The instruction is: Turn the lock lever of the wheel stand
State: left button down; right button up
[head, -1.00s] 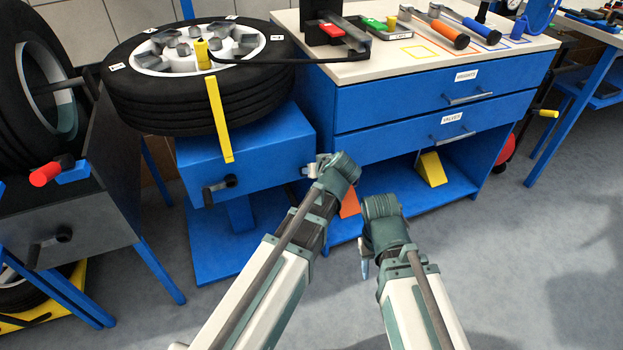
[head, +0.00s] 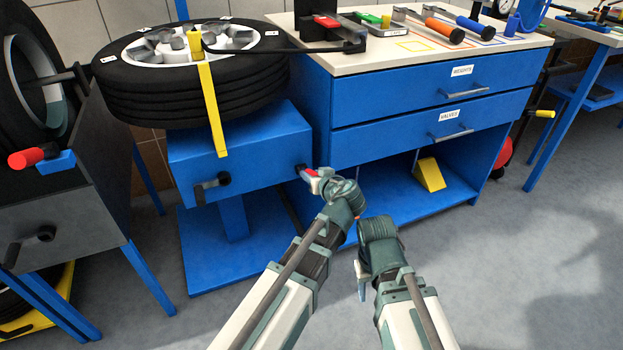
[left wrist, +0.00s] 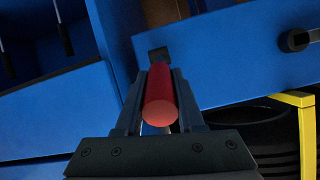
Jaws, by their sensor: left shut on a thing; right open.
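The wheel stand (head: 285,150) is a blue box on a post, with a tyre (head: 140,85) lying flat on top. Its lock lever, with a red round handle (head: 308,173), sticks out near the right end of the box front. My left gripper (head: 313,178) is shut on the red handle. In the left wrist view the red handle (left wrist: 160,98) lies between both fingers, end toward the camera, against the blue panel. My right gripper (head: 362,280) is open and empty, low over the floor; its fingers are partly hidden by its wrist.
A black crank knob (head: 212,187) is on the left of the box front. A blue drawer cabinet (head: 420,105) stands close on the right, with a yellow wedge (head: 429,174) on its lower shelf. Another stand with a red handle (head: 30,157) is at left. Floor at right is clear.

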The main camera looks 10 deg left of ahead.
pick_arm(q)
jog(key=shift+s+a, duration=0.1)
pick_arm(e)
jog(key=shift+f, duration=0.15)
pick_arm(q)
jog(key=c, duration=0.5)
grip_release()
jog(key=shift+f, duration=0.1)
